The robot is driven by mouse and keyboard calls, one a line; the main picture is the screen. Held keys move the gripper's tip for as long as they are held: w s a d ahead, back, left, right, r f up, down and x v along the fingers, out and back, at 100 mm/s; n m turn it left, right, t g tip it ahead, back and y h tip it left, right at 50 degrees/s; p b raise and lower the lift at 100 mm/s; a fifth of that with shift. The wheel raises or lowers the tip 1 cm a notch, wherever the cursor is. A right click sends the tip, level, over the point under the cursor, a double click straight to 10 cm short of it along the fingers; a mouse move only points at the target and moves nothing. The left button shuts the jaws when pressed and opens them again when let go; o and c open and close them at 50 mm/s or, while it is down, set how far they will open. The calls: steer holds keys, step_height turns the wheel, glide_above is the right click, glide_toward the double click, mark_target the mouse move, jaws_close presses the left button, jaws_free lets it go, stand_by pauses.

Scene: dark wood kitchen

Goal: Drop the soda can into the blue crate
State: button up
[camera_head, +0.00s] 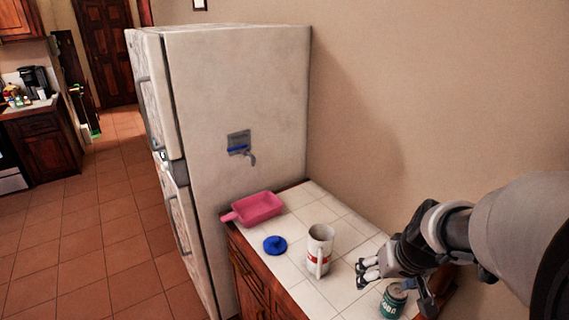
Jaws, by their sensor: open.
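The soda can (393,302) is teal with a pale top. It stands upright on the white tiled counter (318,300) near the bottom of the head view. My gripper (392,282) is open, with its fingers spread to the left and right around or just above the can's top. I cannot tell whether any finger touches the can. I do not see the blue crate in this view.
A white mug (320,246) with a red band stands left of my gripper. A small round blue object (275,245) and a pink tray-like container (258,207) lie farther left. A tall fridge (235,120) borders the counter; the wall is behind.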

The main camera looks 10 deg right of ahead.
steer(key=m, duration=0.1)
glide_toward(398, 296)
steer(key=shift+h, duration=0.5)
steer(key=b+x, duration=0.1)
steer(key=x, duration=0.3)
steer(key=b+x, duration=0.2)
steer(key=x, duration=0.2)
steer(key=b+x, duration=0.2)
steer(key=x, duration=0.2)
steer(key=shift+a, duration=0.35)
steer(key=b+x, duration=0.2)
steer(key=x, duration=0.3)
steer(key=shift+w+d+f, duration=0.2)
steer(key=shift+f, duration=0.05)
steer(key=shift+c, duration=0.2)
steer(key=c, duration=0.9)
steer(key=shift+r, duration=0.2)
